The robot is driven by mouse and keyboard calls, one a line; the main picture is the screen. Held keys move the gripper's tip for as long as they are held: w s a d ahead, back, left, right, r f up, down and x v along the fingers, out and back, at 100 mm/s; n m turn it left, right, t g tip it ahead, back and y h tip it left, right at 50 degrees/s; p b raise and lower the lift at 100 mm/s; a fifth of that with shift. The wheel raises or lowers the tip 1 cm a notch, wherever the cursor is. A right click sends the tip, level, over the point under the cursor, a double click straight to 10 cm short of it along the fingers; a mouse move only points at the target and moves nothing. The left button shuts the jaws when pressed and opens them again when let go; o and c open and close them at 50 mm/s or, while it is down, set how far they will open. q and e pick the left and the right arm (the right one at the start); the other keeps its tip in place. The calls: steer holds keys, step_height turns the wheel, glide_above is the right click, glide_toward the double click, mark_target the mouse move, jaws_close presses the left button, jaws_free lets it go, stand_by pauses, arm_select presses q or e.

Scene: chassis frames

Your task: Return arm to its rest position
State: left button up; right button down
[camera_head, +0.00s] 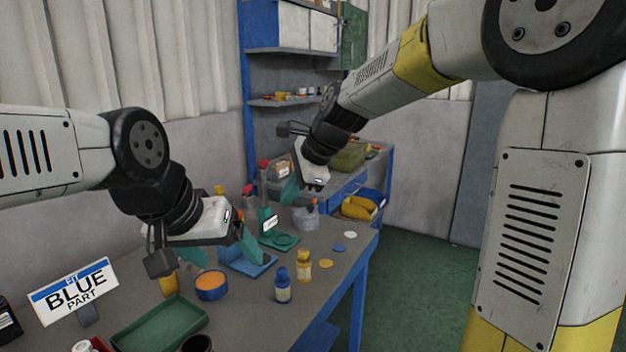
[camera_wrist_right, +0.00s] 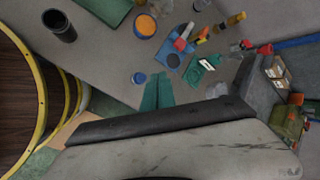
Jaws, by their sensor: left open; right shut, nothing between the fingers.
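My right arm is raised at the right of the head view. Its gripper (camera_head: 289,190) hangs above the far part of the workbench, fingers down. In the right wrist view its teal fingers (camera_wrist_right: 158,91) are together with nothing between them. My left gripper (camera_head: 222,252) is low over the bench, its teal fingers spread apart, near a blue pad (camera_head: 262,268) and a bowl of orange contents (camera_head: 211,281). I cannot tell whether its fingers touch the pad.
A blue bottle (camera_head: 282,287) and a yellow bottle (camera_head: 303,266) stand near the bench's right side. A green tray (camera_head: 160,326) and a "BLUE PART" sign (camera_head: 75,290) are at the left. Shelving (camera_head: 262,65) stands behind. Green floor (camera_head: 420,290) is clear at the right.

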steer(key=s+d+f+n+t+h, duration=0.1)
steer(key=s+d+n+t+h, duration=0.1)
steer(key=s+d+n, duration=1.2)
steer(key=shift+s+d+n+h, duration=0.3)
steer(key=shift+s+d+h, duration=0.4)
steer(key=shift+s+d, duration=2.6)
steer(key=shift+s+a, duration=0.3)
steer(key=shift+a, duration=0.1)
